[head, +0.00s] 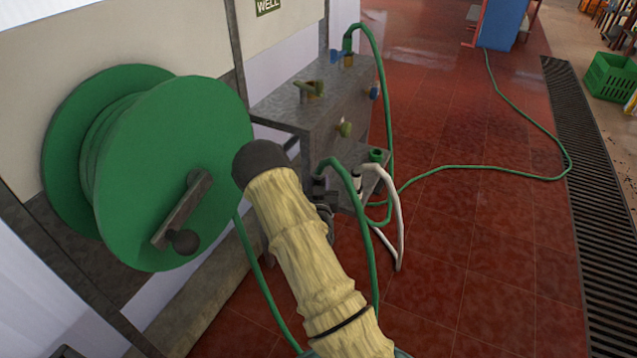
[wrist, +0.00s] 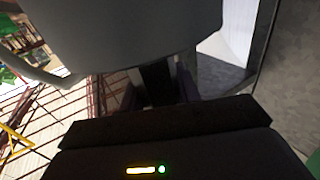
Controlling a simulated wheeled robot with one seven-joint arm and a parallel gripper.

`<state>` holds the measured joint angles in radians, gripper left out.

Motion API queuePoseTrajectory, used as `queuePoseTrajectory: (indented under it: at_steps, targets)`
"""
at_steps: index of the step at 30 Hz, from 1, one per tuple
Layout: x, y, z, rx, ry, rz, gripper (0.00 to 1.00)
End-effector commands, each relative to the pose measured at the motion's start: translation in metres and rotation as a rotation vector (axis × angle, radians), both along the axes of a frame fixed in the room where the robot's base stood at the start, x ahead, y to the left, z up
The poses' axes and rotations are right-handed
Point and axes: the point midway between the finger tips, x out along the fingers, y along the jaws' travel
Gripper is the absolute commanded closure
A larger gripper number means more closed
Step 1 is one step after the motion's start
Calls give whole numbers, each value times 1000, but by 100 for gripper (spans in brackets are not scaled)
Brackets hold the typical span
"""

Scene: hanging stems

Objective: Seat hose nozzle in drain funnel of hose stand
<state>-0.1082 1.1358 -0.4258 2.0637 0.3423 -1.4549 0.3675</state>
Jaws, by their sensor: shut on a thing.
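The hose stand (head: 335,112) is a grey metal bench with a lower ledge, right of the reel in the head view. A small green cup (head: 377,155) at the ledge's right end looks like the drain funnel. My gripper (head: 322,186) is beside the ledge, left of the cup, partly hidden behind my yellow-sleeved arm. It is shut on a dark piece at the end of a green hose (head: 371,262), seemingly the hose nozzle; its tip is hard to make out. In the wrist view my gripper's jaws (wrist: 160,88) are dark, and a large grey shape covers the top.
A large green hose reel (head: 175,170) with a crank stands at left. A white hose (head: 398,225) hangs at the ledge, close to my gripper. Several valves sit on the stand. Another green hose (head: 480,167) crosses the red floor. A drain grate (head: 590,190) runs at right.

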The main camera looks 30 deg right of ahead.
Motion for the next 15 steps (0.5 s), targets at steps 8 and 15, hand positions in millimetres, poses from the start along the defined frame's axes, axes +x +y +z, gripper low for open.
queuePoseTrajectory:
  at_steps: [8,15]
  targets:
    - [0,0,-9,0,-1,0,90]
    - [0,0,-14,0,-1,0,90]
